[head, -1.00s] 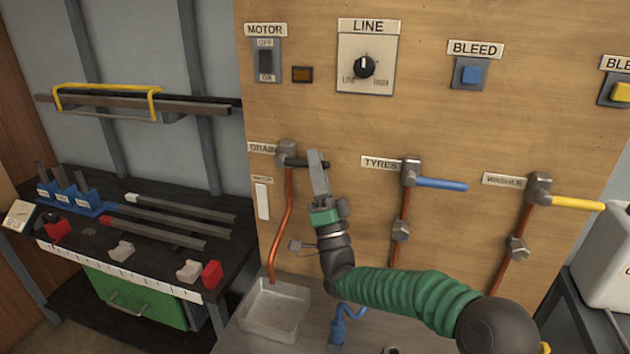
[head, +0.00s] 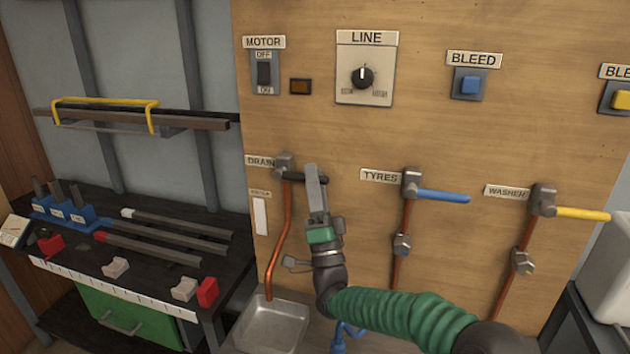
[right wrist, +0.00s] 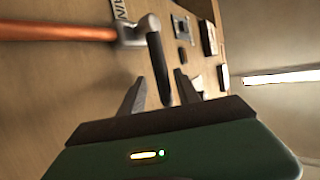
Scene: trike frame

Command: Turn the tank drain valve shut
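In the right wrist view the valve body (right wrist: 139,31) and the black lever (right wrist: 158,65) show clearly. My right gripper (head: 313,173) is at the lever's free end and hides it in the head view. In the right wrist view my right gripper (right wrist: 160,90) is open, with one finger on each side of the lever and a gap visible on the left. My left gripper is not in view.
The TYRES valve with its blue lever (head: 442,196) and the WASHER valve with its yellow lever (head: 582,213) are to the right. A metal tray (head: 249,318) sits below the drain pipe. A dark workbench (head: 150,265) with bars and blocks stands at left.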

